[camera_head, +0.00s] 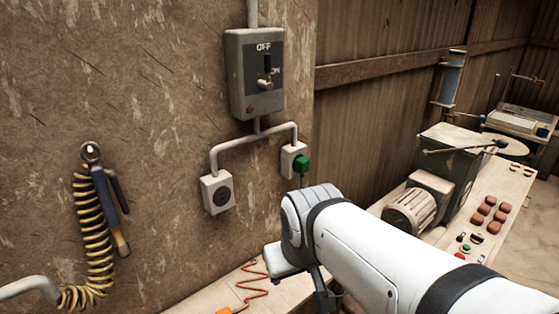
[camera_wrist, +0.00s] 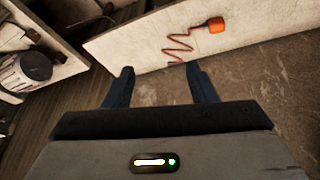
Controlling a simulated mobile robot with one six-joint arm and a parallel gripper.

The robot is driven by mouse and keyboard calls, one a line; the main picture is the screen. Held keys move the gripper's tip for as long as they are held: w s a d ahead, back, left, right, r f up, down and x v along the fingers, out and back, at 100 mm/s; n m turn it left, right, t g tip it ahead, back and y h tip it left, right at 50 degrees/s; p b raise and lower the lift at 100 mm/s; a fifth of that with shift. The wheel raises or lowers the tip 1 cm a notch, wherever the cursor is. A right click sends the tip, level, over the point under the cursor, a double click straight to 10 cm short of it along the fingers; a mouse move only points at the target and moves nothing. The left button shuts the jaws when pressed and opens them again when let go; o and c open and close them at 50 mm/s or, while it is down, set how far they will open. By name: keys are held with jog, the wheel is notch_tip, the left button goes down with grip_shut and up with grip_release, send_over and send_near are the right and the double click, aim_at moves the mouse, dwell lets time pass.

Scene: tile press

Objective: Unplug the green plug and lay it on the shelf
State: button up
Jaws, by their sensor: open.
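The green plug (camera_head: 302,165) sits in the right wall socket (camera_head: 289,158), with a short piece of cord below it. The left wall socket (camera_head: 216,193) is empty. The shelf (camera_head: 205,306) is a pale board along the foot of the wall; it also shows in the wrist view (camera_wrist: 125,45). An orange plug (camera_wrist: 214,25) with a coiled red cord (camera_wrist: 178,44) lies on it. My gripper (camera_wrist: 160,72) is open and empty, pointing down near the shelf's edge, below the green plug and apart from it. The green plug is outside the wrist view.
A grey switch box (camera_head: 256,85) marked OFF and ON is above the sockets, joined by conduit. A coiled yellow hose with a blue tool (camera_head: 108,200) hangs at left. A bench (camera_head: 500,200) with a motor, machine and red tiles stands at right. My arm hides part of the shelf.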

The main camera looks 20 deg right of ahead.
jog(key=shift+o, duration=0.5)
jog(key=w+d+r+n+t+h+b, duration=0.2)
jog(key=w+d+n+t+h, duration=0.1)
jog(key=w+d, duration=0.9)
jog(key=w+n+t, duration=0.1)
jog(key=t, duration=0.1)
jog(key=shift+w+r+t, duration=0.15)
jog(key=shift+w+t, duration=0.1)
jog(key=shift+t, duration=0.05)
jog(key=n+t+y+b, duration=0.4)
jog(key=n+t+y, duration=0.45)
jog(key=n, duration=0.95)
send_near(306, 168)
jog(key=g+y, duration=0.1)
jog(key=g, duration=0.1)
jog(key=shift+w+d+r+t, duration=0.25)
jog(key=shift+w+d+r, duration=0.05)
jog(key=shift+r, duration=0.2)
jog(key=shift+w, duration=0.15)
jog(key=x, duration=0.7)
jog(key=shift+a+f, duration=0.15)
jog(key=shift+b+x, duration=0.4)
jog(key=shift+x, duration=0.45)
jog(key=shift+b, duration=0.75)
